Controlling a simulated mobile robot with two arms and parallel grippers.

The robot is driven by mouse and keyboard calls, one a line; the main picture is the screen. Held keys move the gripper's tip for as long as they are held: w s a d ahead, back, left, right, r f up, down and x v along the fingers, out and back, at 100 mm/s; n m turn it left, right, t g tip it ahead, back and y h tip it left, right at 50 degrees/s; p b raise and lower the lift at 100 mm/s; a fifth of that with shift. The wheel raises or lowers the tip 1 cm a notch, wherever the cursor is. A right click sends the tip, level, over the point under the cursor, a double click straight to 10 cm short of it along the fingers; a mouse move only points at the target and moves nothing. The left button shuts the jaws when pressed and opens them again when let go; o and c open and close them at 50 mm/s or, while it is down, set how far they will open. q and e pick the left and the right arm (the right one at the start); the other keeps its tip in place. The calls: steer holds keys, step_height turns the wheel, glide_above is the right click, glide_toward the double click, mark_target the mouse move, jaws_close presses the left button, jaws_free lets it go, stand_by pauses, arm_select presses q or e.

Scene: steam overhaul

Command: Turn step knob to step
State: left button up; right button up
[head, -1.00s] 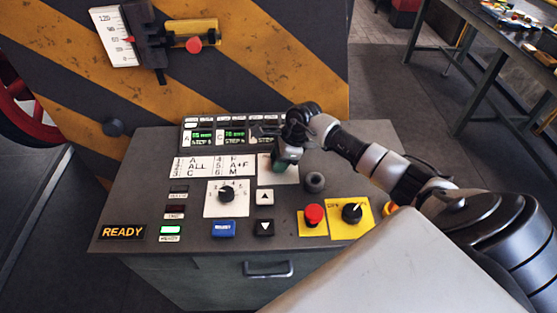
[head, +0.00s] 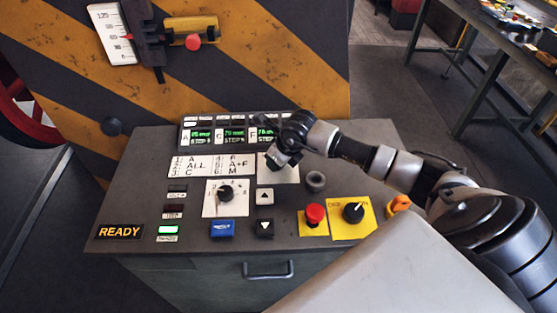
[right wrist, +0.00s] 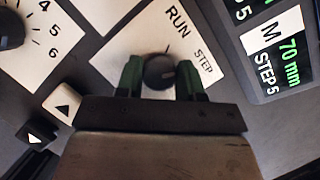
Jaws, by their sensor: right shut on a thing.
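The step knob (right wrist: 158,72) is a small dark round knob on a white plate marked RUN and STEP in the right wrist view. In the head view my right gripper (head: 276,158) is over the white plate (head: 291,175) and hides the knob. My left gripper is not in view.
The console also carries a numbered selector (head: 226,193), white up and black down arrow buttons, a blue button (head: 222,228), a red button (head: 315,213), and a black switch on yellow (head: 353,212). The display (head: 232,133) behind is lit green. A READY sign (head: 120,232) glows.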

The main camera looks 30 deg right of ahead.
steer(key=shift+m+h, duration=0.3)
steer(key=shift+m, duration=0.4)
steer(key=o, duration=0.9)
steer(key=b+v, duration=0.2)
steer(key=v, duration=0.9)
steer(key=shift+f, duration=0.15)
